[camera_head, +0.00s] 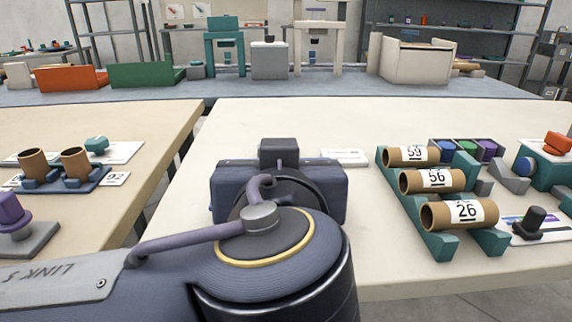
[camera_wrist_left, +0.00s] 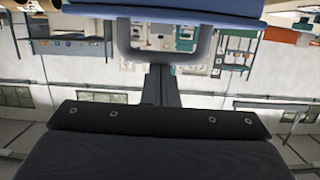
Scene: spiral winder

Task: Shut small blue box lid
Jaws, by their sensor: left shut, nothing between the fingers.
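In the left wrist view, which looks upside down, a blue surface (camera_wrist_left: 170,10) spans the top edge. A grey U-shaped handle (camera_wrist_left: 163,52) hangs from it; this may be the lid of the small blue box, but only part shows. My left gripper (camera_wrist_left: 162,72) is shut and empty, its fingertips close to the handle; I cannot tell whether they touch. In the head view my left arm and dark gripper body fill the middle of the table and hide the fingertips and whatever is beyond them. My right gripper is in neither view.
On the table's right, a green rack (camera_head: 438,245) holds cardboard tubes numbered 59, 56 and 26. Coloured spools (camera_head: 466,150) and a teal machine (camera_head: 546,168) stand beyond it. A left table (camera_head: 75,235) holds a blue tray (camera_head: 62,184) with two tubes. A gap separates the tables.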

